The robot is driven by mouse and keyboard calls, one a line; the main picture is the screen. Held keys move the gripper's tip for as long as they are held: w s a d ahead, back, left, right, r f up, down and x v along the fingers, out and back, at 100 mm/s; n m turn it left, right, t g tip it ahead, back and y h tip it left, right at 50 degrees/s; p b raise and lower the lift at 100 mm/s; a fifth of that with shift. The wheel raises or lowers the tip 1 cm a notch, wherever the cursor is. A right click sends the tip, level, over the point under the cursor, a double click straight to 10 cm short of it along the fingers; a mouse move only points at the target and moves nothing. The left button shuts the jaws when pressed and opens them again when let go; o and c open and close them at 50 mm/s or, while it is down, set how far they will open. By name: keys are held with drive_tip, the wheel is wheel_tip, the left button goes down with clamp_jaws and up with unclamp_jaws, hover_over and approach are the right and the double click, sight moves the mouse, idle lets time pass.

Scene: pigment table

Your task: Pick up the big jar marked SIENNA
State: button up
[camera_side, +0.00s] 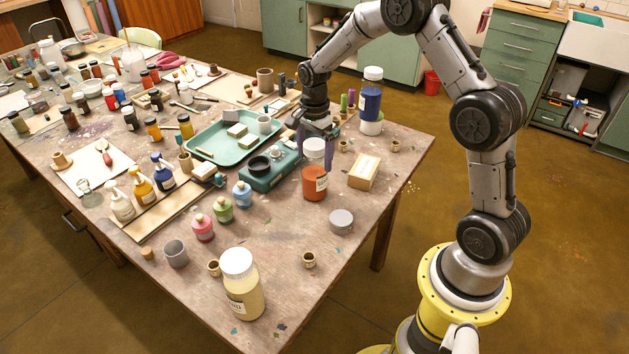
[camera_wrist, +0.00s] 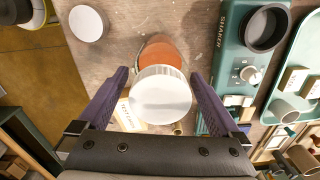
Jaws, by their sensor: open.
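A big jar (camera_side: 315,186) with an orange-brown body and white lid stands upright on the table; its label is too small to read in the side view. In the wrist view its white lid (camera_wrist: 160,95) lies between my purple fingers, with the orange body (camera_wrist: 161,54) beyond it. My gripper (camera_side: 314,150) is at the lid, and in the wrist view my gripper (camera_wrist: 160,76) is open, with a finger on either side of the jar. I cannot tell whether the fingers touch it. A big pale-yellow jar (camera_side: 248,300) and a big blue jar (camera_side: 369,104) stand apart from it.
A teal shaker (camera_side: 268,172) stands close by the orange-brown jar, also seen in the wrist view (camera_wrist: 234,75). A wooden box (camera_side: 364,172) and a round grey tin (camera_side: 341,221) are near. A teal tray (camera_side: 205,152) lies behind. The table's front right is mostly clear.

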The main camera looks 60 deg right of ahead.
drive_tip(key=shift+f, duration=0.45)
drive_tip(key=shift+r, duration=0.1)
clamp_jaws()
